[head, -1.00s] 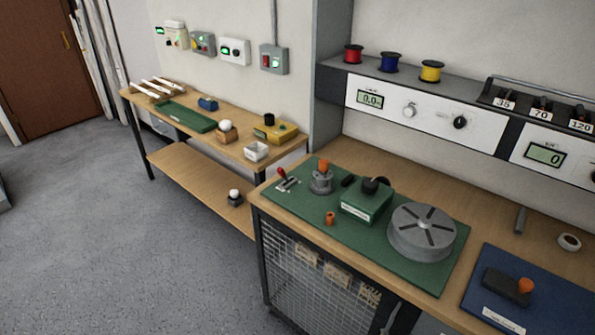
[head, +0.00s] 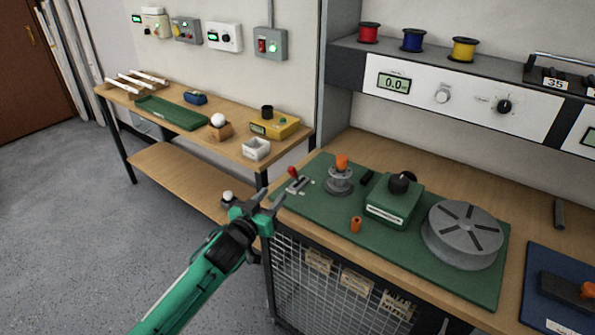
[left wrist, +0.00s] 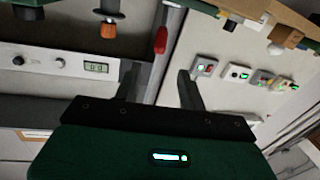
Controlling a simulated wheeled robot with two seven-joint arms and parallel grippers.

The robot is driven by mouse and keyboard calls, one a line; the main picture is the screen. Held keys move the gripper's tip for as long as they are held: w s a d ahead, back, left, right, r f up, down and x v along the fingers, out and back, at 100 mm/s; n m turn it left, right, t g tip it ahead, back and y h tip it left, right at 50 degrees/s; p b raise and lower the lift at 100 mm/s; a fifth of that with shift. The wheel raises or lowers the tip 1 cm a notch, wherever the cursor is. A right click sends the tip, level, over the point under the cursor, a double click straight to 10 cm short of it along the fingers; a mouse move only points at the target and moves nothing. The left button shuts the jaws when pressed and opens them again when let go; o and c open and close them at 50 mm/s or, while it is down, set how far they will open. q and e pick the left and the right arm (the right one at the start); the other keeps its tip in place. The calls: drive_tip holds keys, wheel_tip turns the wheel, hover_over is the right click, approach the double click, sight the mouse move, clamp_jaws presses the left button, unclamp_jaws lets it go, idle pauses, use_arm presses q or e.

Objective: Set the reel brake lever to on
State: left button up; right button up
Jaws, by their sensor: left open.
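The reel brake lever, with a red knob (head: 293,172) on a small grey metal bracket (head: 298,185), stands at the left corner of the green mat (head: 402,247). My left gripper (head: 273,196) is open and empty, just left of and in front of the lever, apart from it. In the left wrist view, which is upside down, the red knob (left wrist: 160,40) shows beyond the gap between my fingertips (left wrist: 160,72). The lever's setting cannot be read from these frames. My right gripper is not in view.
On the mat stand a grey post with an orange top (head: 341,172), a small orange piece (head: 355,224), a green box with a black knob (head: 394,200) and a grey slotted reel (head: 462,236). A wooden side table (head: 180,172) stands to the left.

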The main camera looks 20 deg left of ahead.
sight(292, 171)
use_arm(q)
drive_tip(key=w, duration=0.4)
drive_tip(key=w+d, duration=0.1)
drive_tip(key=w, duration=0.3)
drive_tip(key=w+d+p, duration=0.1)
drive_tip(key=w, duration=0.3)
drive_tip(key=shift+w+d, duration=0.1)
drive_tip(key=shift+w, duration=0.3)
clamp_jaws()
